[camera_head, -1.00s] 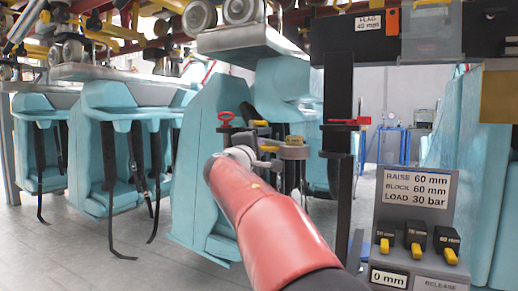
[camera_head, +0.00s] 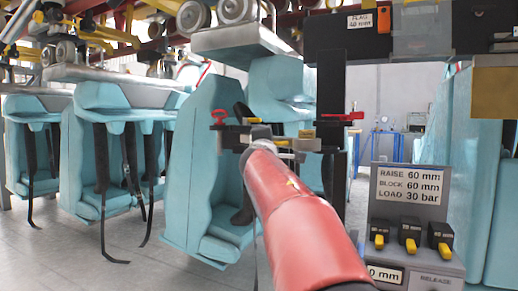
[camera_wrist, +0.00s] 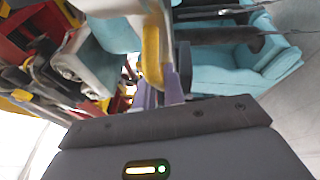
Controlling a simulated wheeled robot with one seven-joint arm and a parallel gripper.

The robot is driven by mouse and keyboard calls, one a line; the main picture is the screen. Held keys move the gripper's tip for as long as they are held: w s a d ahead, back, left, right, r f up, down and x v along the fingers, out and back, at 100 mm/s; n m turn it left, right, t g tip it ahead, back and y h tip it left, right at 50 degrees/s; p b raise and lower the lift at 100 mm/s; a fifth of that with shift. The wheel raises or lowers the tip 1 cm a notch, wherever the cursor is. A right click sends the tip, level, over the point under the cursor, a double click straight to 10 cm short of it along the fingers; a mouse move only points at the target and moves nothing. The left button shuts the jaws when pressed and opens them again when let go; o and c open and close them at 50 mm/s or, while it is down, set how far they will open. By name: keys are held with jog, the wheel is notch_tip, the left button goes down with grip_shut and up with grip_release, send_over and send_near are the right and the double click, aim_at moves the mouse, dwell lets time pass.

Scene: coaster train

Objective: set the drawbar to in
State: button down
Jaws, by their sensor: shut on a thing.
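My gripper (camera_wrist: 167,90) shows its two purple fingers in the wrist view, shut on a yellow handle (camera_wrist: 152,52), which appears to belong to the drawbar. The handle stands out beyond the fingertips. In the head view my gripper (camera_head: 285,143) is at the end of my red arm, between two red handles. The left red handle (camera_head: 219,117) stands on a dark bracket. A small yellow part (camera_head: 307,134) shows by the gripper. My arm hides much of the drawbar, so its exact setting cannot be told.
Pale blue train seats (camera_head: 206,170) hang at left and behind the gripper. A black post (camera_head: 331,85) stands just right of it. A grey panel (camera_head: 412,190) with yellow-tipped levers is at lower right. Wheels and red beams are overhead. Grey floor is open at lower left.

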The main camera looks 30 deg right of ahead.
jog(key=shift+d+n+t+y+p, duration=0.3)
jog(key=shift+d+n+t+y, duration=0.25)
jog(key=shift+d+y, duration=0.4)
jog(key=shift+d+n+t+y+p, duration=0.3)
jog(key=shift+d+n+t+y, duration=0.25)
jog(key=shift+d+y, duration=0.4)
jog(key=d+n+y+p, duration=0.1)
jog(key=d+y+p, duration=0.1)
jog(key=w+d+n+y+p, duration=0.1)
jog(key=d+n+y+p, duration=0.1)
jog(key=shift+w+t, duration=0.1)
jog(key=shift+t, duration=0.3)
jog(key=shift+y, duration=0.4)
jog(key=c, duration=1.5)
grip_release()
jog(key=shift+d, duration=0.1)
jog(key=s, duration=0.5)
jog(key=s+a+f+b, duration=0.1)
jog(key=s, duration=0.1)
jog(key=shift+s, duration=0.4)
